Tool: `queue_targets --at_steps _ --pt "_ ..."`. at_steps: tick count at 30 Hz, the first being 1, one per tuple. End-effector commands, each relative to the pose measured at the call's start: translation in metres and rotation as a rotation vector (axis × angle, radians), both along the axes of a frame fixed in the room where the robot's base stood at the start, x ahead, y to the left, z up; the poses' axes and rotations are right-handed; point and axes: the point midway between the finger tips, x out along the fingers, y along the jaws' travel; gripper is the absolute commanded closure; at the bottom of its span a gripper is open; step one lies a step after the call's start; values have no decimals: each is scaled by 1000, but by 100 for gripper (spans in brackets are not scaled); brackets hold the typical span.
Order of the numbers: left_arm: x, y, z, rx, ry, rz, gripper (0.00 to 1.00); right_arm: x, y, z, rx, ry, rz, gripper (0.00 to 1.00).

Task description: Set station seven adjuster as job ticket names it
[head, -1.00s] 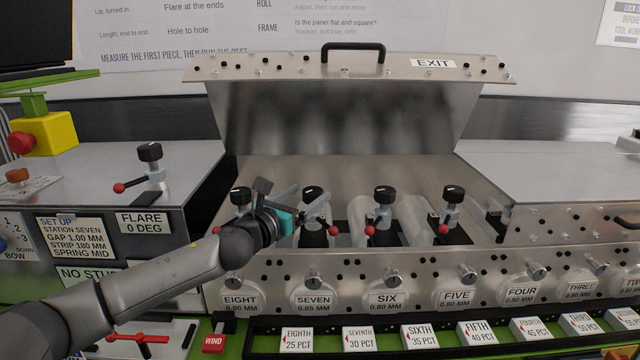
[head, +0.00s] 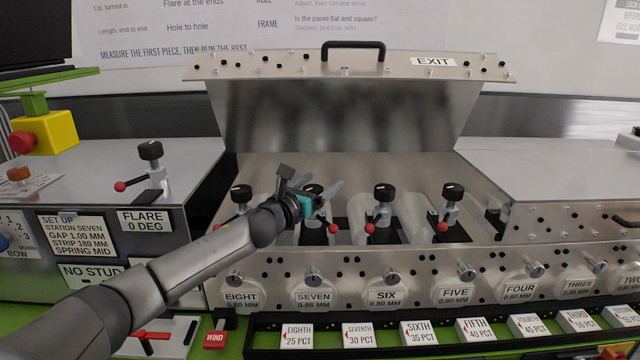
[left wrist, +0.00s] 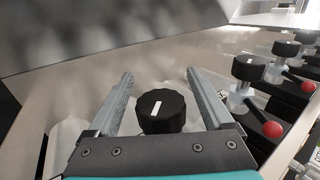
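The station seven adjuster is a black knob with a white mark; it shows in the left wrist view (left wrist: 161,110) between my finger bars and is partly hidden in the head view (head: 313,189). My left gripper (head: 328,192) is open around or just above this knob; contact cannot be told. The job ticket (head: 75,236) on the left reads set up, station seven, gap 1.00 mm, strip 180 mm, spring mid. A red-ball lever (head: 333,229) sits beside the knob. My right gripper is not in view.
Neighbouring black knobs stand at station eight (head: 241,194), six (head: 384,192) and five (head: 453,192), with red-ball levers. The raised cover (head: 345,115) stands behind. A FLARE knob (head: 150,151) is at left. Percent cards (head: 359,337) line the front.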

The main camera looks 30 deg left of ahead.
Motion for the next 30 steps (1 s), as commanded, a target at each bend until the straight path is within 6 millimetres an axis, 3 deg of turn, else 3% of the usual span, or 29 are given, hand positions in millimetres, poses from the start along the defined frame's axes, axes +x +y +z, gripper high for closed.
queue_targets --at_steps 2,22,30 --pt "0 0 0 0 0 0 24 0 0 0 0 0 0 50" --pt "0 0 0 0 0 0 99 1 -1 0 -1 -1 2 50" --pt "0 0 0 -1 1 24 100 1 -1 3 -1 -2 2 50"
